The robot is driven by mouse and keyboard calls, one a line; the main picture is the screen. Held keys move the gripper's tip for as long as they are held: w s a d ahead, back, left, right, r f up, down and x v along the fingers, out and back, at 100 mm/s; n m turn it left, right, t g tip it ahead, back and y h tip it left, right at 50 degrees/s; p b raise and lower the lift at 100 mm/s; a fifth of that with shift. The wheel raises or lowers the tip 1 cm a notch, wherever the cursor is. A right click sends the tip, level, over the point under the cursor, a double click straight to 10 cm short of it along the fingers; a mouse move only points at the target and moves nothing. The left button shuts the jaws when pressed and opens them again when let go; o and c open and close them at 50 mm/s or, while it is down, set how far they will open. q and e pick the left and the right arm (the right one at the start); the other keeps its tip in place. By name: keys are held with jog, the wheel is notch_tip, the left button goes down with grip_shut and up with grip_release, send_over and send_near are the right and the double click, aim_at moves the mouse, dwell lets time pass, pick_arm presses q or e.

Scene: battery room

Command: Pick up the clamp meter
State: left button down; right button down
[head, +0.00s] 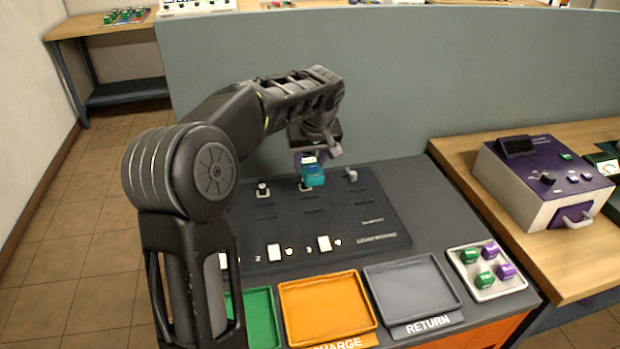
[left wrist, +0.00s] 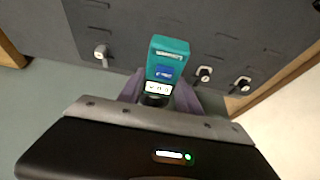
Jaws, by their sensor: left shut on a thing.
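The clamp meter (head: 313,176) is a small teal body with a blue label and a pale display. It hangs below my left gripper (head: 315,158), over the far part of the dark board. In the left wrist view the clamp meter (left wrist: 167,58) sits between the two purple-grey fingers of my left gripper (left wrist: 157,95), which is shut on it. The fingers cover the end of the meter nearest the wrist. I cannot tell whether its lower end is clear of the board. My right gripper is not in view.
The dark board (head: 375,205) carries small knobs and white switches. In front lie a green tray (head: 262,338), an orange tray (head: 325,283) and a grey tray (head: 412,262). A white holder (head: 499,290) with green and purple blocks and a purple instrument (head: 515,165) stand to the right.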

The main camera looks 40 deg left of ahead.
pick_arm(q)
jog(key=shift+r, duration=0.6)
